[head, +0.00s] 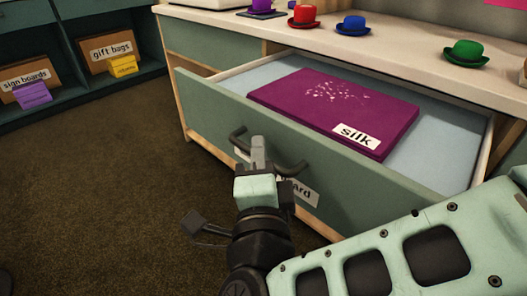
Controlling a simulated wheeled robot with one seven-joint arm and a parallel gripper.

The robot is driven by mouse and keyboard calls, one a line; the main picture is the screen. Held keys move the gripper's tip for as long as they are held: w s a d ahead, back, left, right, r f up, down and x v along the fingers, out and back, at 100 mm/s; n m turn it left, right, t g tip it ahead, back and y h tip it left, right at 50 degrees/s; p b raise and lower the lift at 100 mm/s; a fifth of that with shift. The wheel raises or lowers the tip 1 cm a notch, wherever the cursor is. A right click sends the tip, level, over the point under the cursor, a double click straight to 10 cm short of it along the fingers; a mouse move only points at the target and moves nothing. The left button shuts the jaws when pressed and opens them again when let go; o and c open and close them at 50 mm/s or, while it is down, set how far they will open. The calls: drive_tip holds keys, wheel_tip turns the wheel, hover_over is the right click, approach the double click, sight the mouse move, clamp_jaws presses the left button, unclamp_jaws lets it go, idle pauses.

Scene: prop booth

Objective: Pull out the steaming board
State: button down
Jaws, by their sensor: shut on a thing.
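The steaming board is a wide green drawer front (345,155) with a dark bar handle (288,166) and a white label (305,193), of which only the end "ard" can be read. It stands pulled out from the counter. A purple board or folded cloth labelled "silk" (335,108) lies inside on a pale blue surface (440,150). My gripper (258,150) is at the left part of the handle, shut on it. The gripper and my arm hide part of the label and the lower front.
The countertop (400,55) above holds a red hat (303,17), a blue hat (353,26), a green hat (466,54) and a purple item (262,7). Shelves at the left hold boxes labelled "sign boards" (25,83) and "gift bags" (110,50). Brown carpet (110,170) in front is clear.

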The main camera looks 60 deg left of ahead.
drive_tip(key=c, duration=1.5)
unclamp_jaws()
drive_tip(key=p+v, duration=0.1)
drive_tip(key=v, duration=0.6)
drive_tip(key=shift+s+d+f, duration=0.1)
drive_tip(key=shift+s+d, duration=0.05)
drive_tip(key=shift+d, duration=0.05)
